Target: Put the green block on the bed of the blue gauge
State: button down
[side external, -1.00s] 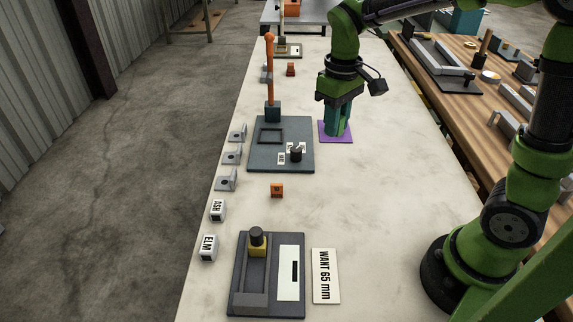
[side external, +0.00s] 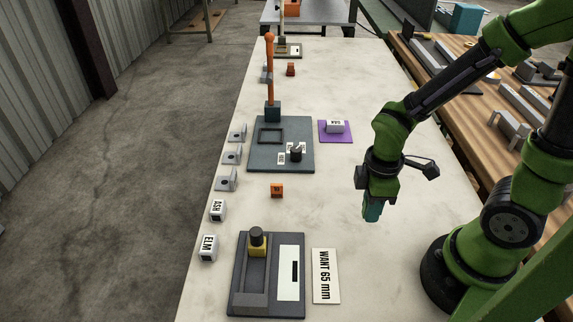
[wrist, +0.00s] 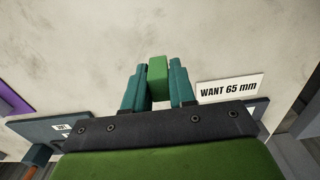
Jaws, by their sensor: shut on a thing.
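My gripper (side external: 372,212) hangs above the pale bench, right of the card reading WANT 65 mm. In the wrist view its teal fingers (wrist: 157,84) are shut on a green block (wrist: 157,68). The block is hard to make out in the side view. A dark slate gauge (side external: 240,302) lies flat at the near end of the bench. It has a long recessed bed, a yellow slider (side external: 257,251) with a black knob, and a white strip. I cannot tell for sure that this is the blue gauge. The gripper is up and right of it, apart.
The WANT 65 mm card (side external: 326,276) lies right of the near gauge. A slate plate (side external: 262,160) with an orange lever (side external: 270,70) lies farther back, beside a purple mat (side external: 325,138) bearing a white labelled block (side external: 335,127). ASH (side external: 217,211) and ELM (side external: 208,248) blocks line the left edge.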

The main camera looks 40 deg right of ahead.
send_over(306, 198)
jog(key=s, duration=0.1)
jog(key=shift+s+d+f, duration=0.15)
jog(key=shift+s+f, duration=0.05)
jog(key=shift+f, duration=0.5)
jog(key=shift+w+f, duration=0.35)
jog(key=shift+f, duration=0.25)
jog(key=shift+w+f, duration=0.35)
jog(key=shift+f, duration=0.65)
jog(key=shift+f, duration=0.2)
jog(key=c, duration=0.9)
grip_release()
jog(key=shift+c, duration=0.2)
